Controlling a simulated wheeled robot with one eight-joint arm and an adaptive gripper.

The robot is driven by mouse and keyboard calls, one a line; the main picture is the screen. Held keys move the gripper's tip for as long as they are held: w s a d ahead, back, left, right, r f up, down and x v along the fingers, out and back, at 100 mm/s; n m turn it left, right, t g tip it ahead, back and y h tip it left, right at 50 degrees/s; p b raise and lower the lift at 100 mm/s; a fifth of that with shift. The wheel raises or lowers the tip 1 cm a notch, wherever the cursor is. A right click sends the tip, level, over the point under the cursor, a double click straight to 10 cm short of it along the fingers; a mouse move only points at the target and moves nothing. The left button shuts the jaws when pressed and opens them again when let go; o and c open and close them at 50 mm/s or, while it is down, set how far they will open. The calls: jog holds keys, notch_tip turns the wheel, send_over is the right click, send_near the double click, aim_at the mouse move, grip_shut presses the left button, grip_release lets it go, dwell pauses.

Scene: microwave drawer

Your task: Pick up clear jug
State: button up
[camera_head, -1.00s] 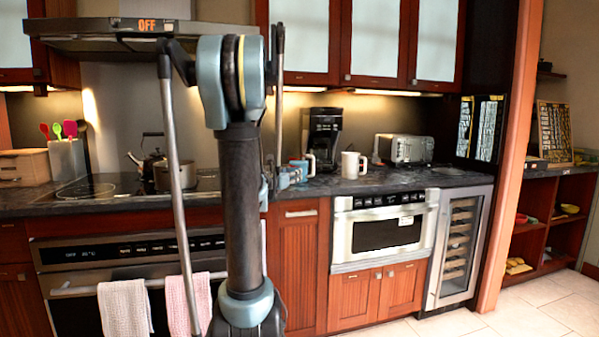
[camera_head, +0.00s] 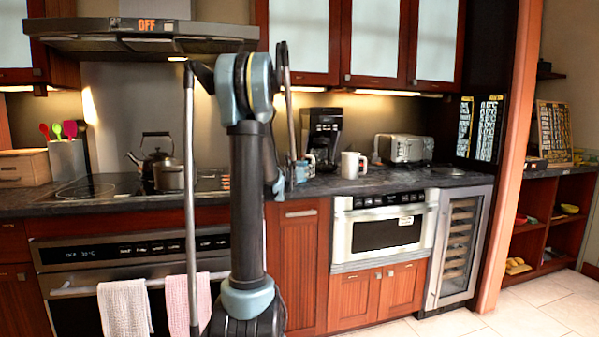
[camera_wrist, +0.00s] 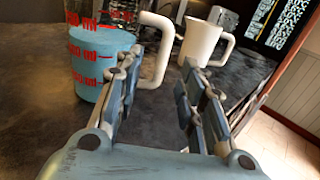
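The clear jug (camera_wrist: 97,65) stands on the dark counter at the upper left of the wrist view. It has red measuring marks, blue contents and a white handle on its right side. Its top is cut off by the frame edge. My gripper (camera_wrist: 161,66) is open and empty. Its left finger is in front of the jug's right side, and the handle shows in the gap between the fingers. I cannot tell whether they touch. In the head view the jug (camera_head: 302,171) is small and partly hidden by my arm.
A white mug (camera_wrist: 201,42) stands on the counter just beyond my right finger. A coffee maker (camera_head: 323,135) and a toaster (camera_head: 404,148) stand farther back. A kettle (camera_head: 152,158) and a pot are on the stove at left.

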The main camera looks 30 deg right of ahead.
jog(key=shift+f+x, duration=0.1)
jog(key=shift+x, duration=1.2)
jog(key=shift+f+x, duration=0.15)
jog(key=shift+x, duration=1.2)
jog(key=shift+s+d, duration=0.1)
jog(key=shift+s, duration=0.05)
grip_shut()
